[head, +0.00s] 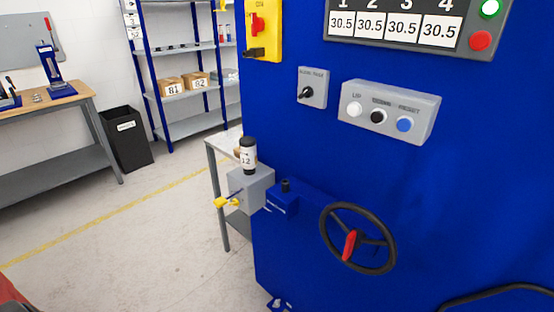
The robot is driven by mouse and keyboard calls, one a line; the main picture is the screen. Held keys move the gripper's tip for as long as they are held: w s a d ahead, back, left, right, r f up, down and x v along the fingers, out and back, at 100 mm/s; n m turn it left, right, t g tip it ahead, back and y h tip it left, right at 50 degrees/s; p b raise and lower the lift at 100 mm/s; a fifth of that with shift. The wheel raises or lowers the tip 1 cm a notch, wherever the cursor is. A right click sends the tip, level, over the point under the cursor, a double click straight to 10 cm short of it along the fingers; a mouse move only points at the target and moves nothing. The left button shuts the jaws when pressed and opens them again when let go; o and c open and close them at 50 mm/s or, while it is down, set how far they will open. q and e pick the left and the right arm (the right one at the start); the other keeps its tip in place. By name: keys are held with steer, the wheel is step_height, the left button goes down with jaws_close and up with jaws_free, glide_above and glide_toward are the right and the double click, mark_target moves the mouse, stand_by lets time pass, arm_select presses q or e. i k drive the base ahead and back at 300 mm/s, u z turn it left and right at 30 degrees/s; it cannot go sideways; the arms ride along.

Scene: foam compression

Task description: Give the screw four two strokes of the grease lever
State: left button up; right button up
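A grey grease unit (262,190) sits at the left edge of the blue machine. A black-capped reservoir (248,153) with a white label, apparently reading 12, stands upright on top of it. A short lever with a yellow grip (221,203) sticks out from the unit toward the lower left. A second small yellow part shows beside it. The screw itself is not clearly visible. Neither of my grippers is in view, and nothing is seen touching the lever.
The blue machine (330,170) fills the right side, with a black handwheel (324,232), a button box (420,112) and a selector switch (312,88). A small table (213,155) stands behind the grease unit. The floor (150,235) at left is clear.

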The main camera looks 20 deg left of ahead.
mark_target(219, 202)
steer(key=u, duration=1.15)
